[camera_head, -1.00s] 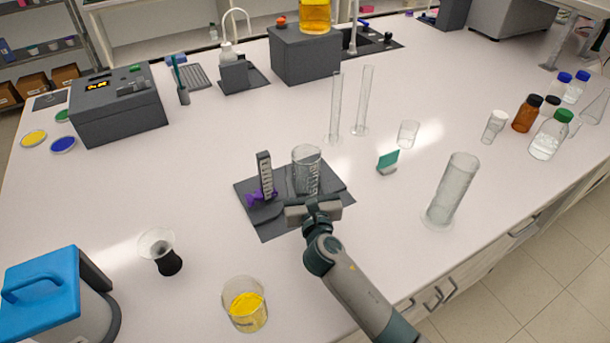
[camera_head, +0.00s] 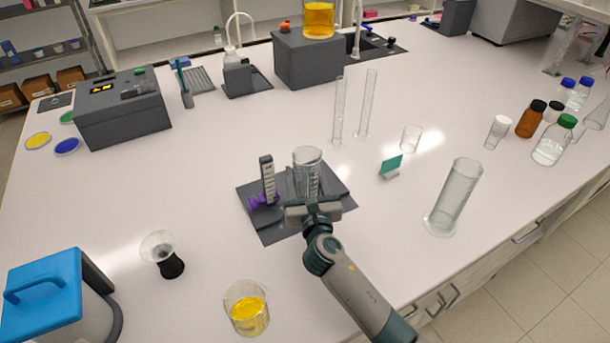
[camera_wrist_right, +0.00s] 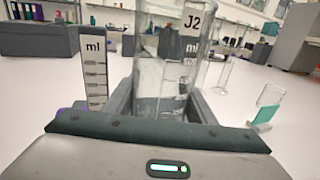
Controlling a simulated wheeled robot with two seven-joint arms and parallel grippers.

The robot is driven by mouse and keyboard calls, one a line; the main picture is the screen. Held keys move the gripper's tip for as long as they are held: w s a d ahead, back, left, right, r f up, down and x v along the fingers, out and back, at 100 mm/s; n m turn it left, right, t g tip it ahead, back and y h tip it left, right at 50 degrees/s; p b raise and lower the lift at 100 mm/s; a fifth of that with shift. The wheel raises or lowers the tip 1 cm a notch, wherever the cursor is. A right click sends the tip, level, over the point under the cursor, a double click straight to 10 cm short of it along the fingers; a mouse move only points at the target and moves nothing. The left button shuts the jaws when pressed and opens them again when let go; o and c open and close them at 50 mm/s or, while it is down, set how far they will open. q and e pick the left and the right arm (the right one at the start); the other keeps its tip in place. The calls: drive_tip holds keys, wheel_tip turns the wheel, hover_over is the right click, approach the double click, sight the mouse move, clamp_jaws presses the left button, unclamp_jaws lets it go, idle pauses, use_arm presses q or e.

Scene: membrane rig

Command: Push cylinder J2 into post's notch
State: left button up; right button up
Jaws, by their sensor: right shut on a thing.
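The clear glass cylinder J2 (camera_head: 307,174) stands upright on the dark grey rig base (camera_head: 275,228). In the right wrist view, its J2 label shows on the glass (camera_wrist_right: 172,50). The post (camera_head: 267,180), a grey upright with a marked scale, stands just left of it with a purple part at its foot; the scale also shows in the right wrist view (camera_wrist_right: 95,75). The notch is not clearly visible. My left gripper is out of view.
A small teal-green card (camera_head: 391,166) and a tall empty cylinder (camera_head: 455,198) stand to the right. Two slim cylinders stand behind. A beaker of yellow liquid (camera_head: 247,308) and a dark-based glass (camera_head: 163,254) are in front left. Bench between them is clear.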

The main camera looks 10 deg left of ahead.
drive_tip(key=o, duration=1.4)
drive_tip(key=shift+c, duration=0.2)
drive_tip(key=shift+s, duration=0.1)
drive_tip(key=b+v, duration=0.3)
drive_tip(key=v, duration=1.4)
drive_tip(key=shift+s, duration=0.15)
